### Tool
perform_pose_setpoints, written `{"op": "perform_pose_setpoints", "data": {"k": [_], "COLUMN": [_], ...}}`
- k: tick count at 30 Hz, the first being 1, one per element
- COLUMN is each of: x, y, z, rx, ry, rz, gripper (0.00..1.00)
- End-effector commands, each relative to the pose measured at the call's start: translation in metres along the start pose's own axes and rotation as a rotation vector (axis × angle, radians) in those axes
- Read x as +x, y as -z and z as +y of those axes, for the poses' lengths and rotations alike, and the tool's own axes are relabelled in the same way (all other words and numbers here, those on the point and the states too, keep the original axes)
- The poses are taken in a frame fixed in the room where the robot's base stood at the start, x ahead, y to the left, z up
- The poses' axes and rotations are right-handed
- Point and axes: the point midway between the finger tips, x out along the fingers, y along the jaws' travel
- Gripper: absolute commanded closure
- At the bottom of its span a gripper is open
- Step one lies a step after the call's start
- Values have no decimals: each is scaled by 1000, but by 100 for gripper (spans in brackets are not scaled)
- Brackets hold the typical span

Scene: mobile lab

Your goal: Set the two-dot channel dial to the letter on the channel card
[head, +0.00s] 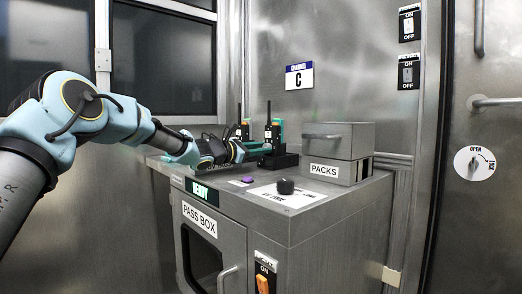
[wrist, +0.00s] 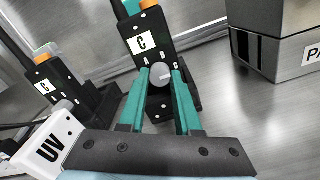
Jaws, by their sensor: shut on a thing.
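The channel card (head: 299,76) on the back wall reads C. Two upright black handsets with orange parts stand in dark bases on the counter, a right one (head: 273,135) and a left one (head: 244,128). In the wrist view the nearer handset (wrist: 152,22) and the left handset (wrist: 36,76) each show a letter C label. A round grey dial (wrist: 158,77) sits low on the nearer handset's face. My gripper (wrist: 161,72) is shut on this dial, one teal finger on each side. The dot marks are too small to count.
A grey PACKS box (head: 322,142) stands to the right on the counter. A white sheet (head: 275,200), a black knob (head: 285,186) and a purple item (head: 247,180) lie toward the front. A white UV-labelled part (wrist: 48,148) is close to my gripper's left.

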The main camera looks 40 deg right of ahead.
Motion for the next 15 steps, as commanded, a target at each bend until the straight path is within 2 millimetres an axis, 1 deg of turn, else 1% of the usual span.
{"op": "perform_pose_setpoints", "data": {"k": [1, 8, 9, 15], "x": [0, 0, 0, 0], "y": [0, 0, 0, 0], "z": [1, 0, 0, 0], "rx": [0, 0, 0, -1], "ry": [-1, -1, -1, -1], "rz": [1, 1, 1, 0], "gripper": [64, 39, 37, 37]}}
